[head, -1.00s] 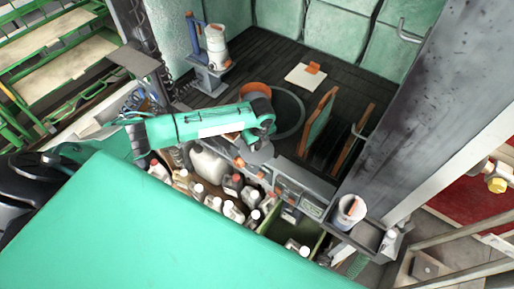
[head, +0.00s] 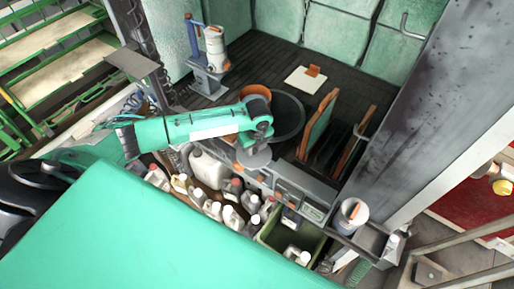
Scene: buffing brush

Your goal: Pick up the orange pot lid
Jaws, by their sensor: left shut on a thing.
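My left arm comes in from the left, and its gripper (head: 255,157) hangs at the near edge of the dark deck, just above the shelf of bottles. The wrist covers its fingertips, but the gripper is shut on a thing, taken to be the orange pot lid. An orange patch (head: 229,138) shows just below the forearm; I cannot tell whether it is part of the lid. A round orange pot (head: 255,92) stands behind the forearm, partly covered. My right gripper is not in view.
A large dark round tub (head: 289,115) stands just right of the wrist. Several bottles (head: 210,168) crowd the shelf below. A green bin (head: 270,233), an upright orange-edged panel (head: 318,125) and a grey post (head: 408,110) lie to the right.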

